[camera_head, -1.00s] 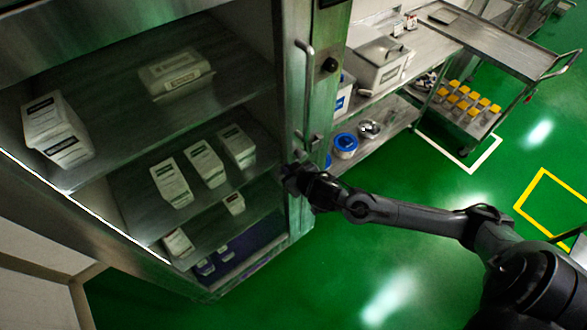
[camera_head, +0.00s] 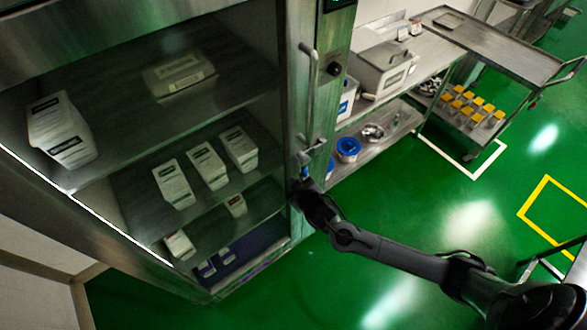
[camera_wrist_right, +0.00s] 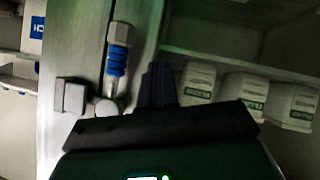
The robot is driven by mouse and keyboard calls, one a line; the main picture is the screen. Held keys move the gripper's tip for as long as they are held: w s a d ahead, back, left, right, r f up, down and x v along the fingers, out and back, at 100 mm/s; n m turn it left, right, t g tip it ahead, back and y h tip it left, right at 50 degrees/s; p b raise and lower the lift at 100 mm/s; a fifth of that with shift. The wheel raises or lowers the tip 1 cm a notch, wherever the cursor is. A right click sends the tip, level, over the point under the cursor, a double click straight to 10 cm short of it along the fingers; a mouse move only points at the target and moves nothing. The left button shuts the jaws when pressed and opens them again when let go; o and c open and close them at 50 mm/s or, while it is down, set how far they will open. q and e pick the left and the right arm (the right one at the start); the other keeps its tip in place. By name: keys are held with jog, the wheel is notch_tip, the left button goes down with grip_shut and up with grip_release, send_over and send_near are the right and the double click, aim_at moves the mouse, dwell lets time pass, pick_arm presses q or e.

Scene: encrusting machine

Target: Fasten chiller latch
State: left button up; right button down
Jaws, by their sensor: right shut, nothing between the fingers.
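The chiller (camera_head: 296,100) is the tall steel cabinet on the left of the head view, with a vertical bar handle (camera_head: 311,85) on its right front edge. The latch (camera_head: 306,157) is below the handle. In the right wrist view the latch shows as a metal pin with a blue band (camera_wrist_right: 117,62) beside a small grey block (camera_wrist_right: 70,95). My right gripper (camera_wrist_right: 157,85) is shut and empty, its dark fingers just right of the pin in that view. Whether they touch it I cannot tell. My left gripper is not in view.
White cartons (camera_head: 172,184) stand on the chiller's shelves. Right of the chiller is a steel bench (camera_head: 425,45) with a grey bin (camera_head: 383,68), and blue-lidded tubs (camera_head: 348,148) below. A trolley (camera_head: 500,50) stands beyond. The green floor (camera_head: 400,220) is open.

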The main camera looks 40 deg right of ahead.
jog(key=shift+d+f+p, duration=0.85)
jog(key=shift+d+f, duration=0.1)
jog(key=shift+d, duration=0.3)
jog(key=shift+d+f, duration=0.1)
